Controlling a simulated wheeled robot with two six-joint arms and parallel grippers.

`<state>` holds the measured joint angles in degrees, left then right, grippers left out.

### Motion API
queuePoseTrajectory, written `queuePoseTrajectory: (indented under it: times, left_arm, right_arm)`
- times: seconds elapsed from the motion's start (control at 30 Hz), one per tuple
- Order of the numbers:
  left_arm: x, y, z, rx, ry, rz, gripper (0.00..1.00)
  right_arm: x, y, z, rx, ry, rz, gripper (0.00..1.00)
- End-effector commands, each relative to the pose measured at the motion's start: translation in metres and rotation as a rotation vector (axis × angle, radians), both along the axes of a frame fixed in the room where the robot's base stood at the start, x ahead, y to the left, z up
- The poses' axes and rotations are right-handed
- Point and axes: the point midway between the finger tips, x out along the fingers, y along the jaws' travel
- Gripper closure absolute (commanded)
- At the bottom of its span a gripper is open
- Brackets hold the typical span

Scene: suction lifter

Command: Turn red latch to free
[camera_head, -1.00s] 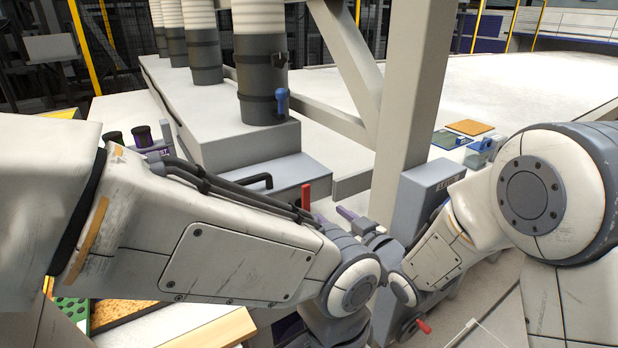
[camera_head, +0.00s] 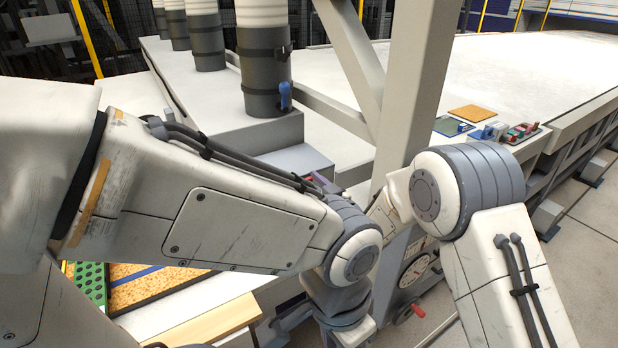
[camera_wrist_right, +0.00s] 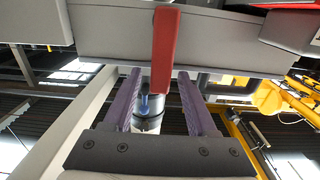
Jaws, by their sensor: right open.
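The red latch (camera_wrist_right: 164,48) is a flat red bar in the right wrist view. It hangs down in that picture across a grey housing (camera_wrist_right: 100,32), its end between my right gripper's purple fingers. My right gripper (camera_wrist_right: 159,78) is open, with a visible gap on both sides of the latch; I cannot tell whether either finger touches it. In the head view, a bit of the red latch (camera_head: 308,178) and the purple tips of my right gripper (camera_head: 320,180) show just above my left forearm, which hides the rest.
A dark grey cylinder with a blue handle (camera_head: 285,95) stands behind the latch. A grey post (camera_head: 412,95) rises beside my right arm. A red-handled crank (camera_head: 418,310) is low at centre right. Small parts (camera_head: 490,131) lie on the white table (camera_head: 520,75).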

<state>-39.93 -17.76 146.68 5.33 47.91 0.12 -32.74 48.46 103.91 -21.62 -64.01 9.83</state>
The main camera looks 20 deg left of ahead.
Motion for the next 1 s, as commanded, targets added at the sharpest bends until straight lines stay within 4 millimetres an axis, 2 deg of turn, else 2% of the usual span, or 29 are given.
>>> queuePoseTrajectory:
  times: [0.23, 0.27, 0.4, 1.0]
  left_arm:
    - [0.0000, 0.0000, 0.0001, 0.000, 0.000, 0.000, 0.50]
    - [0.0000, 0.0000, 0.0001, 0.000, 0.000, 0.000, 0.50]
    - [0.0000, 0.0000, 0.0001, 0.000, 0.000, 0.000, 0.50]
    - [0.0000, 0.0000, 0.0002, 0.000, 0.000, 0.000, 0.50]
  right_arm:
    - [0.0007, 0.0009, -0.0003, 0.000, 0.000, 0.000, 0.43]
    - [0.0007, 0.0009, -0.0003, 0.000, 0.000, 0.000, 0.46]
    - [0.0007, 0.0006, -0.0001, 0.000, 0.000, -0.001, 1.00]
    - [0.0006, 0.0004, 0.0001, 0.000, 0.000, 0.000, 1.00]
